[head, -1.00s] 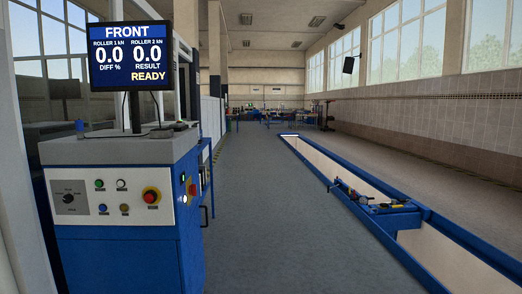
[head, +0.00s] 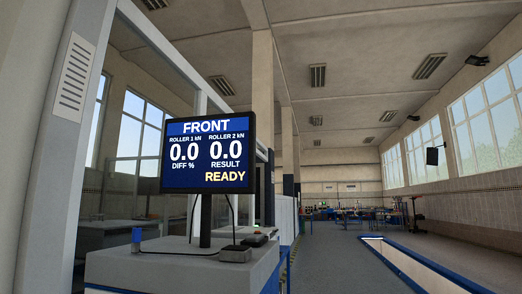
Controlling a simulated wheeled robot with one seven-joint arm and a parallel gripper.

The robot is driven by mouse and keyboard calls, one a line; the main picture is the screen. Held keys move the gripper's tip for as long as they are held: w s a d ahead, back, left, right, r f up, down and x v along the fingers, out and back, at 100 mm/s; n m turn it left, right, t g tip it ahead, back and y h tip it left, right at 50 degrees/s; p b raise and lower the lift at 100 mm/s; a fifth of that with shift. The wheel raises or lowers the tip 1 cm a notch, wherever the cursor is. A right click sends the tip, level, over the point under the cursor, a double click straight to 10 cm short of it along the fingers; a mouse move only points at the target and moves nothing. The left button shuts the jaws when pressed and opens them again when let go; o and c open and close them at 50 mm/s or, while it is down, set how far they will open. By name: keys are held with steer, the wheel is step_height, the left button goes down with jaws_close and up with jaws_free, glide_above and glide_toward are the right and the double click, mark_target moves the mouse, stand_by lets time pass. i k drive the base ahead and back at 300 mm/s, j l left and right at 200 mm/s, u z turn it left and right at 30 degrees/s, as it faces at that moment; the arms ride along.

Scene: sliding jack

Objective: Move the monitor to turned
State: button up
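The monitor (head: 208,155) is a dark flat screen on a black post (head: 206,220), standing on top of a grey-topped console cabinet (head: 180,268). Its lit face shows "FRONT", two 0.0 readings and "READY". The screen faces toward me, angled slightly. Cables hang down behind it to the cabinet top. My gripper is not in view.
Small items, including a dark box (head: 235,253) and a blue-capped object (head: 136,239), sit on the cabinet top. A grey post (head: 62,130) stands close at left. A blue-edged pit (head: 420,262) runs along the right. Grey floor (head: 340,262) between cabinet and pit is clear.

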mark_target(213, 154)
steer(key=i+l+u, duration=0.35)
steer(key=l, duration=0.35)
steer(key=i+l+u, duration=0.2)
steer(key=i+l, duration=0.1)
steer(key=l, duration=0.05)
